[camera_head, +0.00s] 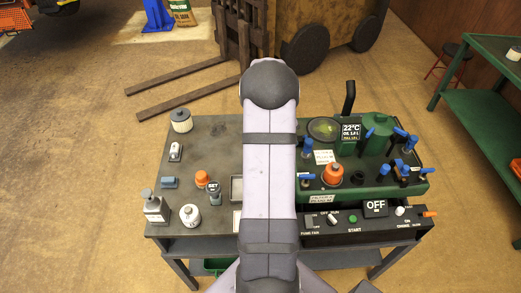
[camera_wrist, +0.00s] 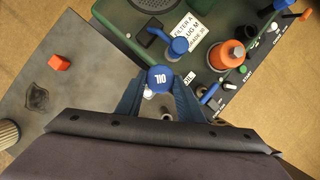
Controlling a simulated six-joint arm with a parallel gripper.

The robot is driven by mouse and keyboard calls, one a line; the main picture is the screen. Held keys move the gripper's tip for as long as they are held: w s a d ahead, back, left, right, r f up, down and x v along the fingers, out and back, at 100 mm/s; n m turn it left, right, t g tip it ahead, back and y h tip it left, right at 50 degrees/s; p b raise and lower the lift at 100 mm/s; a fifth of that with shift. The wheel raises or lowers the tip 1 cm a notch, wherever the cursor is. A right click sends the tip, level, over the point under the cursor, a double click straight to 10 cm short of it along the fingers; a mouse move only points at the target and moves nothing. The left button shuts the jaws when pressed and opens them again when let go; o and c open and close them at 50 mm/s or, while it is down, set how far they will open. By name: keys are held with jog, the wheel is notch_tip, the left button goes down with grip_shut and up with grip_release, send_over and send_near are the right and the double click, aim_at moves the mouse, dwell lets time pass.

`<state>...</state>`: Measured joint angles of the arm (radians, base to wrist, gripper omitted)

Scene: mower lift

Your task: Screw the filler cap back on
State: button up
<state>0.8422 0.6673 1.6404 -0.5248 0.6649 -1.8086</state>
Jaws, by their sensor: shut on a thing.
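In the wrist view, my gripper (camera_wrist: 160,86) is shut on a round blue cap (camera_wrist: 161,75) with white lettering that reads as OIL upside down. The blue fingers stand on both sides of the cap. A small pale part shows below the cap at its left. The cap is at the edge of the green machine (camera_wrist: 125,30), close to a blue-topped fitting (camera_wrist: 178,46). The filler opening cannot be made out; whether the cap touches it cannot be told. In the head view my arm hides the gripper and cap; the green machine (camera_head: 420,187) stands at the right.
An orange round knob (camera_head: 333,174) and several blue-handled valves stand on the machine. A black control panel (camera_head: 375,225) runs along its front. Bottles and small parts occupy the grey bench (camera_head: 215,130) at left. A red-orange block (camera_wrist: 59,63) lies on bare bench in the wrist view.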

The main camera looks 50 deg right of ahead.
jog(key=s+d+m+g, duration=0.1)
jog(key=s+d+m, duration=0.2)
jog(key=s, duration=0.5)
jog(key=s+d+m+g+y+p, duration=0.1)
jog(key=s+d+m, duration=0.2)
jog(key=s, duration=0.4)
jog(key=s+d+m+y, duration=0.1)
jog(key=s+d+m, duration=0.2)
jog(key=s+d, duration=0.2)
jog(key=s, duration=0.3)
jog(key=shift+s+f+m+g, duration=0.25)
jog(key=shift+s+m+g, duration=0.05)
jog(key=shift+s+g, duration=0.1)
jog(key=shift+f, duration=0.1)
notch_tip(320, 180, down, 4)
jog(key=b, duration=0.4)
jog(key=shift+w+f, duration=0.1)
jog(key=shift+f, duration=0.45)
jog(key=shift+f+p, duration=0.1)
jog(key=shift+p, duration=0.4)
jog(key=shift+f, duration=0.25)
jog(key=shift+f+b, duration=0.45)
jog(key=shift+f, duration=0.25)
